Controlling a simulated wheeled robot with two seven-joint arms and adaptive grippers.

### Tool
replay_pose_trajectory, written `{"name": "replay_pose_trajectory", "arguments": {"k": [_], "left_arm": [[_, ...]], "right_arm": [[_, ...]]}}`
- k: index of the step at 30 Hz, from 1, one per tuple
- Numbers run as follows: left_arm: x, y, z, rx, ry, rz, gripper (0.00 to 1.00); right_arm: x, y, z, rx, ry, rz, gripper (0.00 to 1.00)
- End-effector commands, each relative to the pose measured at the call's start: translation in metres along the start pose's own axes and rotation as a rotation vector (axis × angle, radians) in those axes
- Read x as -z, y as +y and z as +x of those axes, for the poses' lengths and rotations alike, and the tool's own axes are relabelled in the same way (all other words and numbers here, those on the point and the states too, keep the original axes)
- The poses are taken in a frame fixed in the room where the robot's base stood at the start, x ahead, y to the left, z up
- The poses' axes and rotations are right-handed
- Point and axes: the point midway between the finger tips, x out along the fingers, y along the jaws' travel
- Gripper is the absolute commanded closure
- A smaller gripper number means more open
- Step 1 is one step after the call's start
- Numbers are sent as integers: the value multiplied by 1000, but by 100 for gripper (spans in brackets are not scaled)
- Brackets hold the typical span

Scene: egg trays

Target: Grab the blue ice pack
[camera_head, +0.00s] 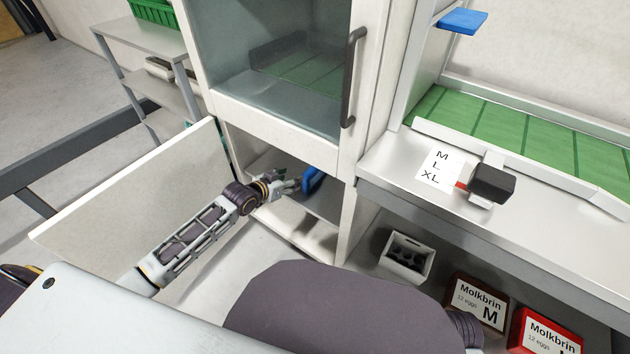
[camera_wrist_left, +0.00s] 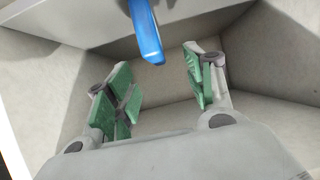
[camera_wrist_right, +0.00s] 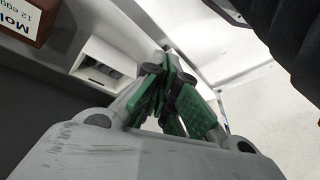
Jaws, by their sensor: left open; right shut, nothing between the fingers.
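The blue ice pack (camera_head: 312,181) is in the open lower compartment of the white cabinet, at its shelf. In the left wrist view the ice pack (camera_wrist_left: 146,32) shows at the top, ahead of and between the open fingers, not held. My left gripper (camera_head: 286,184) is open and reaches into the compartment, just left of the ice pack in the head view. In the left wrist view its green-padded fingers (camera_wrist_left: 158,92) are spread apart with nothing between them. My right gripper (camera_wrist_right: 172,85) is shut and empty in the right wrist view, away from the ice pack.
The cabinet door (camera_head: 140,190) stands open to the left of my left arm. A glass-front door with a dark handle (camera_head: 352,78) is above the compartment. A white box (camera_head: 407,256) and Molkbrin egg cartons (camera_head: 478,300) stand under the counter at right.

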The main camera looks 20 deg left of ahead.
Motion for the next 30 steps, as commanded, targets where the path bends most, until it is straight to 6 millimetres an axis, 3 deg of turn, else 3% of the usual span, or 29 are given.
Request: {"name": "replay_pose_trajectory", "arguments": {"k": [6,18,30], "left_arm": [[10,10,0,-25,30,13,46],[15,13,-2,-30,36,15,46],[14,13,14,-30,37,13,46]], "right_arm": [[1,-2,-8,7,12,-4,100],[2,-3,-12,9,14,-5,100],[0,-4,2,20,35,0,100]]}}
